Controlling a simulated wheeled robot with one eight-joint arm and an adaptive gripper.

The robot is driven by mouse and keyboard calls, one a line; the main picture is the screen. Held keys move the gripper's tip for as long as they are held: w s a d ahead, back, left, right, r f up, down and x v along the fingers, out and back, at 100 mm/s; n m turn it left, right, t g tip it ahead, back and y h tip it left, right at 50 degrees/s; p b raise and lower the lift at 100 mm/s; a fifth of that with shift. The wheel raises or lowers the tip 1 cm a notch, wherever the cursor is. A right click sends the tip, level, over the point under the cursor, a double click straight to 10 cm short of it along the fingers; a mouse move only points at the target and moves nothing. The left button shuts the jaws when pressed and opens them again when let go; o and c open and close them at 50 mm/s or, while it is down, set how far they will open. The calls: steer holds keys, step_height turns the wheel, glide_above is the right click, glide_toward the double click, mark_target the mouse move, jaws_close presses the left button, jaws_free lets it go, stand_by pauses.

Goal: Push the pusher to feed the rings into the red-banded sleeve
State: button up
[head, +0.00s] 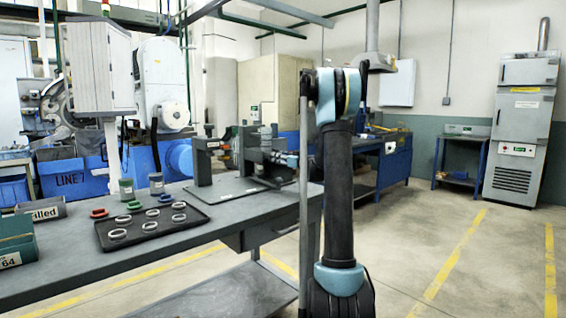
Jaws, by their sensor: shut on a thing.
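The grinder fixture (202,166) stands on a dark base plate (228,191) at the far end of the grey workbench. Small reddish parts (222,155) show on it, but the red-banded sleeve is too small to make out surely. My gripper (272,154) is small and dark at the fixture's right side, with my light blue wrist beside it. It is shut on what appears to be the pusher, whose outline is mostly hidden by the gripper. Several silver rings (150,226) lie on a black tray (185,237) nearer on the bench. Rings inside the fixture cannot be seen.
Red (99,213), green and blue pieces lie along the tray's back. A green cup (126,188) and a blue cup (157,183) stand behind it. A holder marked "filled" (42,210) and a green box (14,242) are at left. The floor at right is clear.

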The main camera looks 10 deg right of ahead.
steer(key=shift+x, duration=1.4)
steer(key=shift+s+d, duration=0.1)
steer(key=v, duration=0.6)
steer(key=o, duration=1)
steer(key=shift+s+d, duration=0.1)
steer(key=shift+v, duration=2.5)
steer(key=shift+s, duration=0.1)
